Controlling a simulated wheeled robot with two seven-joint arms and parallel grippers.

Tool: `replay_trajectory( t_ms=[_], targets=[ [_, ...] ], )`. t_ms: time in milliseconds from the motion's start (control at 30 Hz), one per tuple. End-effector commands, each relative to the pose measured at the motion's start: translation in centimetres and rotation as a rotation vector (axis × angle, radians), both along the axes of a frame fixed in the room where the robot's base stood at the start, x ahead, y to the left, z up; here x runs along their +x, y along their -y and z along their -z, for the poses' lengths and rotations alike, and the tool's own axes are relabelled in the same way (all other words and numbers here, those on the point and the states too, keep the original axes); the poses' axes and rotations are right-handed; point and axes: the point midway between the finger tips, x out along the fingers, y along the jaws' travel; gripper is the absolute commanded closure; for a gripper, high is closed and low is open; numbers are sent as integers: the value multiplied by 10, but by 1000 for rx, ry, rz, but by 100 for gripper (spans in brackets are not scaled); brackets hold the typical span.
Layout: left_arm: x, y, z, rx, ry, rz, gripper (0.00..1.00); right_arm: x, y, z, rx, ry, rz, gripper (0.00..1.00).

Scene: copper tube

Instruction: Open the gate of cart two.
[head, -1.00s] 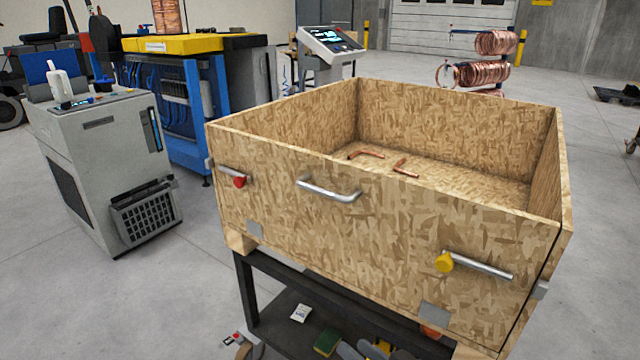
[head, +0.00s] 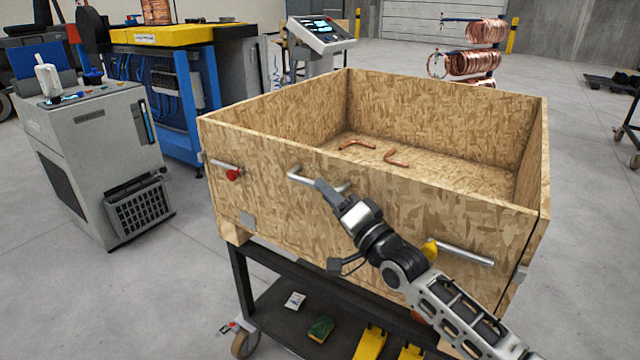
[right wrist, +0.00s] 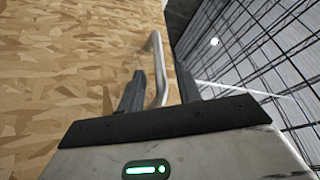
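The cart's chipboard box (head: 270,200) has a front panel with a silver bar handle (head: 302,177). A latch with a red knob (head: 233,174) is at the panel's left, and a latch bar with a yellow knob (head: 430,249) at its right. Both bars lie sideways. The panel stands upright. My right gripper (head: 328,188) is at the handle and hides part of it. In the right wrist view the handle (right wrist: 158,65) shows between the two spread fingers (right wrist: 160,90), with gaps visible. My left gripper is in no view.
Two bent copper tubes (head: 396,160) lie in the box. A dark lower shelf (head: 270,310) holds small items. A grey machine (head: 95,165) stands left, a blue workbench (head: 190,100) behind it. Copper coils (head: 472,62) are at the back.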

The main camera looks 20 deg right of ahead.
Motion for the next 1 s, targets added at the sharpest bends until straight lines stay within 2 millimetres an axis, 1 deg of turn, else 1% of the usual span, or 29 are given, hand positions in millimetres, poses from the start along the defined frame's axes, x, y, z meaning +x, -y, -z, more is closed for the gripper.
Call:
replay_trajectory(
  t_ms=[33, 100, 200, 333, 567, 600, 667, 700, 733, 1000],
  targets=[
    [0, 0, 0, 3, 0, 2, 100, 8, -3, -4, 1, 2, 0, 66],
    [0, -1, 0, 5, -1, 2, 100, 17, -6, -5, 1, 1, 0, 66],
    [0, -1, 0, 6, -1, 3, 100, 25, -9, -6, 1, 0, 0, 66],
    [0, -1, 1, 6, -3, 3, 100, 30, -11, -7, 1, 0, 0, 66],
    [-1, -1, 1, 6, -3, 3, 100, 31, -11, -7, 0, 0, -1, 66],
    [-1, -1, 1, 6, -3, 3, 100, 31, -11, -7, 0, 0, -1, 68],
    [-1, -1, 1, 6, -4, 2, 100, 31, -11, -7, 0, 0, -1, 85],
    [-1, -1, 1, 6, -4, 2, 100, 30, -11, -7, 0, 0, -1, 96],
    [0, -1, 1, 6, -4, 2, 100, 30, -11, -7, 0, 0, 0, 100],
    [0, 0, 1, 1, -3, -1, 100, 28, -11, -6, -8, 6, 3, 100]
  ],
)
